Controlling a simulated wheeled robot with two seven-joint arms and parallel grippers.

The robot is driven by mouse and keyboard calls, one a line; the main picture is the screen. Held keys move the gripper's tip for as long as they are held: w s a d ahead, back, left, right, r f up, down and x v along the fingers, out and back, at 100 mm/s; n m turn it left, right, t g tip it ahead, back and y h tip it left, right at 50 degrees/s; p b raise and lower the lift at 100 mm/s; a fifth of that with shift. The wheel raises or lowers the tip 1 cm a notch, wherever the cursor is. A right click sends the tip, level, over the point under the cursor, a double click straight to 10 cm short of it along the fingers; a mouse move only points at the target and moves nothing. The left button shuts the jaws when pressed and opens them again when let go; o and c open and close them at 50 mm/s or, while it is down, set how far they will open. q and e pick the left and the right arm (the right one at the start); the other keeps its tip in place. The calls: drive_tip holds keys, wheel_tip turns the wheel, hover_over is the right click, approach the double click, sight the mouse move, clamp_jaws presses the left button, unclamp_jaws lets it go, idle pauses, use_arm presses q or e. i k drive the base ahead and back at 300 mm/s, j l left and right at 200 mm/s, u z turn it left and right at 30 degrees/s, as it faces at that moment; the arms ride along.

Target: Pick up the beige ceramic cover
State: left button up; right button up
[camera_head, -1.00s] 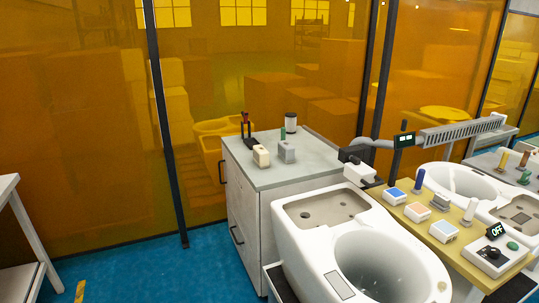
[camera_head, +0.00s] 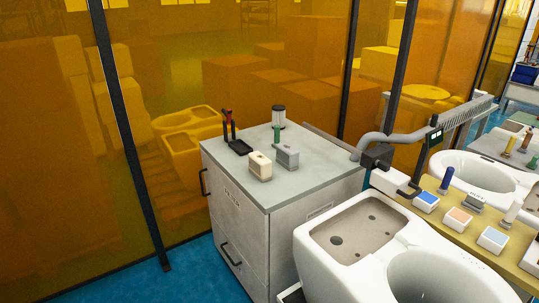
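A small beige block-shaped piece (camera_head: 260,166), which looks like the beige ceramic cover, stands on the grey top of the cabinet (camera_head: 315,181). A similar grey piece (camera_head: 286,156) stands just to its right, very close to it. Neither of my grippers shows in the head view, and nothing is touching the beige piece.
A black holder with red-handled tools (camera_head: 236,143), a green item (camera_head: 277,134) and a dark-topped canister (camera_head: 279,116) stand behind on the cabinet. A white toilet body (camera_head: 377,272) is at the front right. A board with coloured blocks (camera_head: 459,217) lies beyond it.

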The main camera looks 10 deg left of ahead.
sight(261, 166)
drive_tip(key=i+j+z, duration=0.1)
drive_tip(key=i+j, duration=0.6)
drive_tip(key=j, duration=0.15)
